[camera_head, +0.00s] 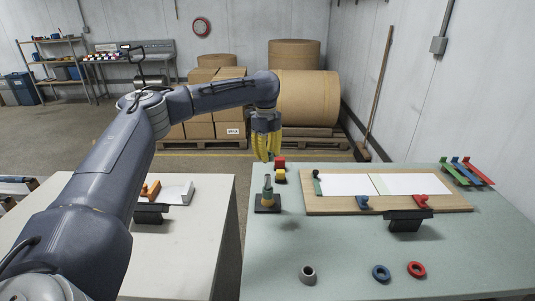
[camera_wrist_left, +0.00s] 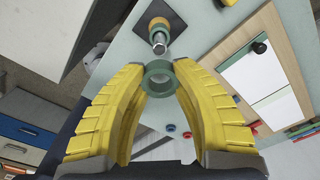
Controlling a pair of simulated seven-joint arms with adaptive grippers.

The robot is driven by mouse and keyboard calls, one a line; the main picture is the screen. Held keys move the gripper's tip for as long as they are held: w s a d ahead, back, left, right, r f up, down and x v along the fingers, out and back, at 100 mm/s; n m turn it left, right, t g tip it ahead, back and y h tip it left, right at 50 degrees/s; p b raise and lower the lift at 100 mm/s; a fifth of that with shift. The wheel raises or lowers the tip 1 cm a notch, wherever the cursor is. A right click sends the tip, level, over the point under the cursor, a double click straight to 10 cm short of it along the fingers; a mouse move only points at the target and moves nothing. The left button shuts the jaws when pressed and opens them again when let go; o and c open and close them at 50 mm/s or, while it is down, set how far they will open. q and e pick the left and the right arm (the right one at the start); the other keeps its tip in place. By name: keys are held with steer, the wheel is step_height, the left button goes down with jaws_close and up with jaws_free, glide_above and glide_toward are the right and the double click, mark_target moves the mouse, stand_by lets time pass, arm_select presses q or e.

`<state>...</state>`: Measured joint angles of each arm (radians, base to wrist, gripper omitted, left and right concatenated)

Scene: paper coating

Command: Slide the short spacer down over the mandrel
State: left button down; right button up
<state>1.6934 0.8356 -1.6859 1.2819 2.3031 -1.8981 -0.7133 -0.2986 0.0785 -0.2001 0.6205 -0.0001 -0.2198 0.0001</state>
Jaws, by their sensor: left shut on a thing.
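The mandrel (camera_head: 266,179) stands upright on a black base (camera_head: 262,210) at the left of the right table. A tan collar and a green part sit low around it. My left gripper (camera_head: 266,158) points down above the mandrel, a little clear of its top. In the left wrist view its yellow fingers are shut on a short green ring (camera_wrist_left: 147,80), which I take as the short spacer. The mandrel's metal tip (camera_wrist_left: 159,46) shows just beyond the ring, apart from it. The ring is not clearly visible in the head view. My right gripper is not in view.
A wooden board (camera_head: 440,205) with white sheets lies to the right.

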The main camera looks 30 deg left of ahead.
mark_target(267, 175)
arm_select(q)
steer(key=shift+f, duration=2.7)
steer(key=shift+f, duration=2.05)
steer(key=c, duration=1.1)
jaws_free()
steer(key=shift+o, duration=0.2)
step_height(267, 175, up, 12)
steer(key=shift+a, duration=0.2)
